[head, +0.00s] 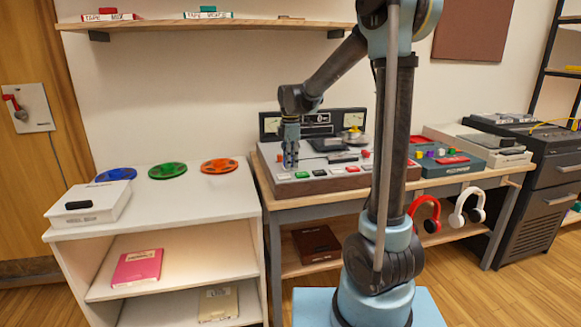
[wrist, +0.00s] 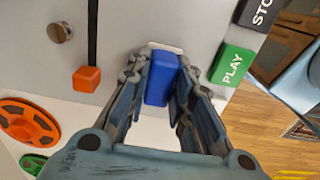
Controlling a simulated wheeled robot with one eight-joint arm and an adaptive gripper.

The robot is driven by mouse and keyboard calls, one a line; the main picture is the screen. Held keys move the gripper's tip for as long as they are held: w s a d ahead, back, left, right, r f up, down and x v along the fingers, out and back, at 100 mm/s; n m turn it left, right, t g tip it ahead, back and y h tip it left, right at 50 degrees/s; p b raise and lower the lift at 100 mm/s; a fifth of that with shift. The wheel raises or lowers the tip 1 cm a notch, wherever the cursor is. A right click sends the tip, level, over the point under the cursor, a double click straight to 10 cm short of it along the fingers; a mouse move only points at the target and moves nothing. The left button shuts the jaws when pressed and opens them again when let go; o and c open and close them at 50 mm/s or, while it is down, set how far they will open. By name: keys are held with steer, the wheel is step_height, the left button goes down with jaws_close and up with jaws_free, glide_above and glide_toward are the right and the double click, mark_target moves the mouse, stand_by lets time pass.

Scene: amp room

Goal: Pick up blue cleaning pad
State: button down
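In the wrist view, the blue cleaning pad (wrist: 161,78) is a small upright blue block with a pale strip at its far end. It is between the two fingers of my gripper (wrist: 163,85), against the grey face of the tape machine. The fingers flank it closely on both sides; whether both press on it is unclear. In the head view, my gripper (head: 290,160) points down at the left end of the tape machine (head: 330,183) on the wooden bench. The blue pad cannot be made out there.
Green PLAY (wrist: 231,65) and dark STOP buttons sit right of the fingers in the wrist view. An orange knob (wrist: 87,79) and a metal knob (wrist: 59,32) are to the left. In the head view, a white shelf unit (head: 165,209) with coloured reels stands left of the bench.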

step_height(320, 180, up, 10)
stand_by(0.8)
steer(key=c, duration=2.1)
jaws_free()
steer(key=shift+c, duration=1.3)
steer(key=shift+s, duration=0.1)
